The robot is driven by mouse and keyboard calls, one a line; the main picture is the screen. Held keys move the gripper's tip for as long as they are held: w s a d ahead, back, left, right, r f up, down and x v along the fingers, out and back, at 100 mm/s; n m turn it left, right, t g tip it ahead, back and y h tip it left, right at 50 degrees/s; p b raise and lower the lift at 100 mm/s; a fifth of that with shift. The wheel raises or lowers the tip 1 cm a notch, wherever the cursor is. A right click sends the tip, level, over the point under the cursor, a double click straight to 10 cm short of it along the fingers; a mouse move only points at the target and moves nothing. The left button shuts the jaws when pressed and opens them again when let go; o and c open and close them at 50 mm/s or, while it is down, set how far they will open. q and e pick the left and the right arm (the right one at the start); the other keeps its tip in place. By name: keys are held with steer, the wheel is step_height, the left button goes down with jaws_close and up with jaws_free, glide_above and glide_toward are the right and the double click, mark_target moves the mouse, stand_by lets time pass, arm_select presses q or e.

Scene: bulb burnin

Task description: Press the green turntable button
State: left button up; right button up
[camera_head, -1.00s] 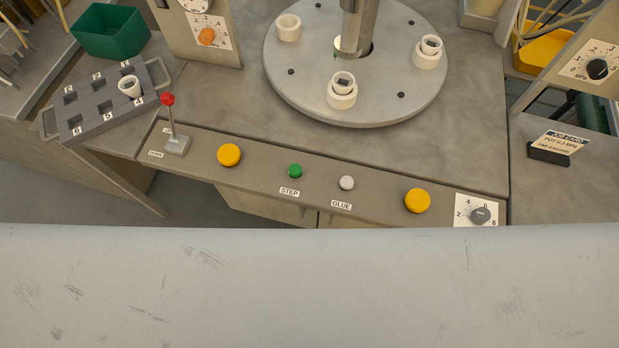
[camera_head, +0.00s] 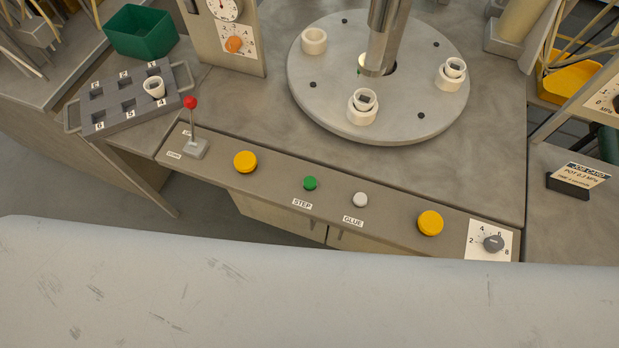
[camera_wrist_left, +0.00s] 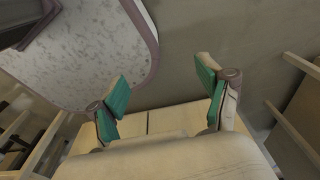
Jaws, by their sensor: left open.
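The green button (camera_head: 310,183) labelled STEP sits on the sloped front panel (camera_head: 275,178), between a yellow button on its left and a white button on its right. The round grey turntable (camera_head: 330,110) stands behind it, with white ring-shaped holders near its rim. My left gripper (camera_wrist_left: 165,95) shows only in the left wrist view, its teal-padded fingers wide apart with nothing between them. Neither gripper is in the head view, and the green button is not seen in the wrist view, so their distance cannot be told.
A red-knobbed lever (camera_head: 191,103) stands at the panel's left end. Yellow buttons (camera_head: 245,162) (camera_head: 430,223), a white GLUE button (camera_head: 360,200) and a dial (camera_head: 493,244) share the panel. A numbered grey rack (camera_head: 128,123) and green bin (camera_head: 140,32) lie left. A job card (camera_head: 580,175) stands right.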

arm_select(q)
jaws_close()
stand_by(1.4)
